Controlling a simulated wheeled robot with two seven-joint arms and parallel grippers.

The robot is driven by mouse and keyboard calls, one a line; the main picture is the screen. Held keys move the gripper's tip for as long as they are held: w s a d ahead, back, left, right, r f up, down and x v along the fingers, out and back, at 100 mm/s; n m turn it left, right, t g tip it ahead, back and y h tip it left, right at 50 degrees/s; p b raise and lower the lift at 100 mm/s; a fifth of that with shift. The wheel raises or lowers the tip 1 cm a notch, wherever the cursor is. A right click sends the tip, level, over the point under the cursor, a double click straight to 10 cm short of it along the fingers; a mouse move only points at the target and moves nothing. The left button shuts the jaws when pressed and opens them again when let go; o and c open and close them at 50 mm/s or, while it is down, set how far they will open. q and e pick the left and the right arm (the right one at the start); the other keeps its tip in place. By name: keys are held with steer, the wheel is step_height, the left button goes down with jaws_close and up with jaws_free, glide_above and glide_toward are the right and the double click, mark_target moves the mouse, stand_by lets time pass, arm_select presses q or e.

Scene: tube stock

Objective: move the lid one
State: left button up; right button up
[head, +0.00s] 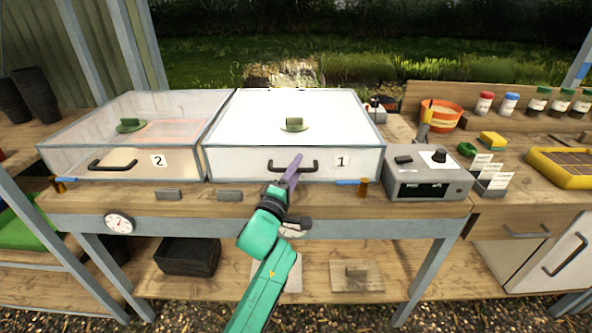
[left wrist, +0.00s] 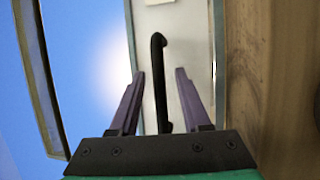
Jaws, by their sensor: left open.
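Box 1 has a pale, glossy lid (head: 260,108) with a green knob (head: 294,122) on top, and it looks closed. Its front carries a label "1" (head: 341,161) and a black bar handle (head: 308,166). My left gripper (head: 297,160) is open at the front of this box, at the handle. In the left wrist view the black handle (left wrist: 158,60) runs lengthwise between the two spread purple fingers (left wrist: 160,78), with a gap on each side. Whether the fingertips reach past the bar I cannot tell. My right gripper is in neither view.
Box 2 (head: 128,162), with its own handle and knob, stands close on the left. A grey control unit (head: 428,186) stands just right of box 1. Two small grey blocks (head: 230,195) lie on the bench's front edge. Open space lies above both lids.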

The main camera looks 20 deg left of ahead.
arm_select(q)
jaws_close()
stand_by(1.4)
